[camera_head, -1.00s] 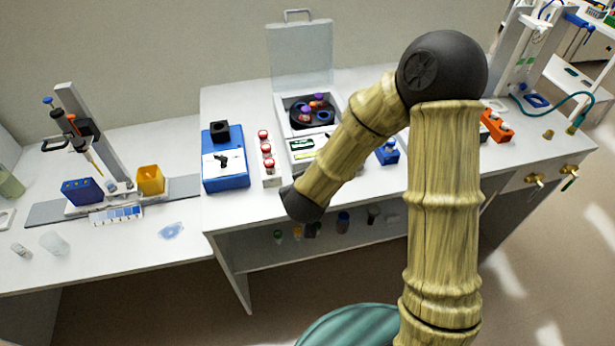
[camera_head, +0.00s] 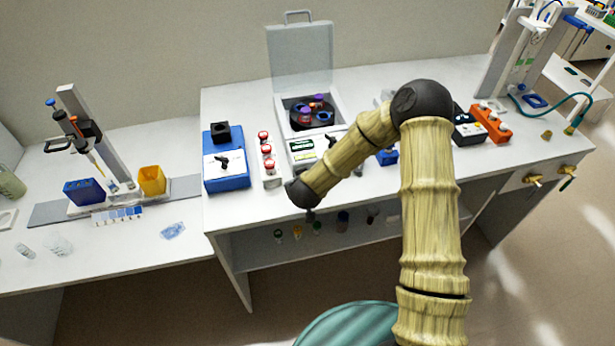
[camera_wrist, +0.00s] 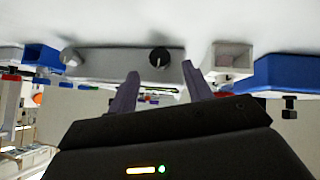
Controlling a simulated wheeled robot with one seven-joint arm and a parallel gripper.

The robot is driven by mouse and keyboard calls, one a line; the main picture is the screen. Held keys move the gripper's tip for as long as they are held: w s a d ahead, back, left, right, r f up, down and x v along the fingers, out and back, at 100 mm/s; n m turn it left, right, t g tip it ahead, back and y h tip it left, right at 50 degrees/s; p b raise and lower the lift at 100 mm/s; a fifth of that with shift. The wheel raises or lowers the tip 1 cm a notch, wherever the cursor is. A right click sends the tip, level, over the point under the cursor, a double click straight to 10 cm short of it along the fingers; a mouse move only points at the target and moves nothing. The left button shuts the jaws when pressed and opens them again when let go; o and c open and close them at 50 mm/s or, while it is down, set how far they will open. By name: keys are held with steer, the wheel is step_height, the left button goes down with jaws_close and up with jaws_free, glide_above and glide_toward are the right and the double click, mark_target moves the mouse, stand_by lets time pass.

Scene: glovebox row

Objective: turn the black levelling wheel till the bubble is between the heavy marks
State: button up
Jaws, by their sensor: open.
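A black round wheel (camera_wrist: 159,57) with a light mark shows in the wrist view on the grey face of an instrument (camera_wrist: 105,62). My gripper (camera_wrist: 161,78) is open and empty. Its two dark purple fingers point towards that face, on either side below the wheel in the picture, and look apart from it. In the head view my forearm hangs in front of the white lidded instrument (camera_head: 285,116); my gripper and the wheel do not show there. A dark-framed greenish strip (camera_head: 303,146) is on its front panel; no bubble or marks can be made out.
A lower shelf (camera_head: 335,238) holds several bottles.

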steer(key=shift+p+x, duration=0.35)
steer(key=shift+x, duration=1.95)
steer(key=c, duration=1)
